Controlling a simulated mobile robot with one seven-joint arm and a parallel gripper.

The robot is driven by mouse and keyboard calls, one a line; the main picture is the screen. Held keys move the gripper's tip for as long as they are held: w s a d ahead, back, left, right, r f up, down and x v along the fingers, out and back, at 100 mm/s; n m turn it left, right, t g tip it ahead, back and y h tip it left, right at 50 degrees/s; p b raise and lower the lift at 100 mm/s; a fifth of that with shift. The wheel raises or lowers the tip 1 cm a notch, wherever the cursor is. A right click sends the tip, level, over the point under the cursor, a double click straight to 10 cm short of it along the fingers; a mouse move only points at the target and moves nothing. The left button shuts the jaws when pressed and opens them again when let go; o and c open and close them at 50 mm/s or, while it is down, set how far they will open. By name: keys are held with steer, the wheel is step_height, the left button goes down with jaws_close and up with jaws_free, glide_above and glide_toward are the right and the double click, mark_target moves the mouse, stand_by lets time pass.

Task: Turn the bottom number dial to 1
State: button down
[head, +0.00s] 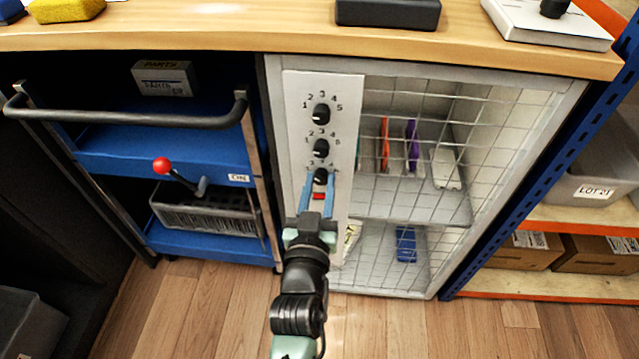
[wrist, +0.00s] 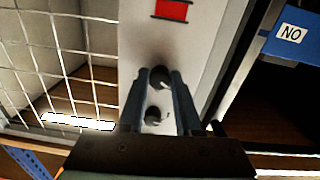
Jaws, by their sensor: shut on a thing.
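The white dial panel (head: 346,112) on the wire cage's front carries three black dials in a column. The bottom number dial (head: 320,176) is partly hidden by my gripper; a 3 shows above it, its other numbers are covered. My gripper (head: 319,184) is shut on this dial, one blue finger on each side. In the wrist view, the bottom dial (wrist: 161,77) sits between the fingertips, with a small white mark on its face. Which number it points at I cannot tell. The middle dial (head: 321,148) and top dial (head: 321,114) have numbers 1 to 5 around them.
A red mark (head: 318,196) lies below the bottom dial on the panel. A blue cart (head: 110,145) with a red-knobbed lever (head: 163,165) stands left. The wooden worktop (head: 240,30) overhangs above.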

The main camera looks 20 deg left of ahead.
steer(key=shift+n, duration=2.3)
steer(key=shift+f, duration=0.1)
steer(key=c, duration=0.6)
jaws_free()
steer(key=p+v, duration=0.4)
steer(key=v, duration=0.9)
steer(key=shift+d, duration=0.1)
